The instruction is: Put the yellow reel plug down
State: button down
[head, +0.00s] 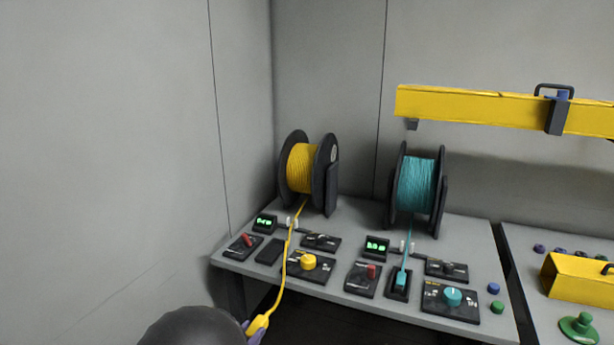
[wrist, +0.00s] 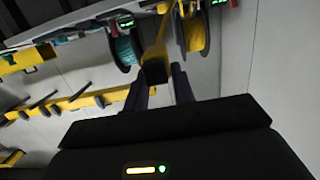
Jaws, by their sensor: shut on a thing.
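The yellow reel plug (head: 259,324) is at the bottom of the head view, in front of the table's front edge. Its yellow cable (head: 285,268) runs up over the table to the yellow reel (head: 301,168). My gripper (head: 254,331) is shut on the plug; a dark rounded part of my arm hides most of it. In the wrist view my gripper (wrist: 162,92) has its fingers on both sides of the plug's dark end (wrist: 155,72), with the yellow cable beyond. An empty-looking dark pad (head: 269,251) lies left of the cable on the table.
The grey table (head: 350,222) carries the teal reel (head: 417,184), whose teal plug (head: 400,281) sits in a dark holder. Red switches, a yellow knob (head: 308,262) and a teal knob (head: 453,297) stand near the front edge. A yellow beam (head: 470,104) hangs at the right.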

jog(key=w+d+f, duration=0.2)
jog(key=w+d, duration=0.2)
jog(key=d, duration=0.3)
jog(key=w+d+f, duration=0.3)
jog(key=w+d, duration=0.1)
jog(key=d, duration=0.4)
jog(key=d+f+n+y, duration=0.1)
jog(key=d+f, duration=0.3)
jog(key=d, duration=0.2)
jog(key=d+f+y, duration=0.1)
jog(key=d+f, duration=0.2)
jog(key=d, duration=0.4)
jog(key=s+n+t+y+p, duration=0.1)
jog(key=s+n+y+p, duration=0.2)
jog(key=s+p, duration=0.4)
jog(key=y+p, duration=0.1)
jog(key=p, duration=0.7)
jog(key=shift+s+r+n, duration=0.15)
jog(key=shift+r+n, duration=0.15)
jog(key=shift+r, duration=0.05)
jog(key=shift+a, duration=0.15)
jog(key=shift+f, duration=0.1)
dwell(0.9)
dwell(0.4)
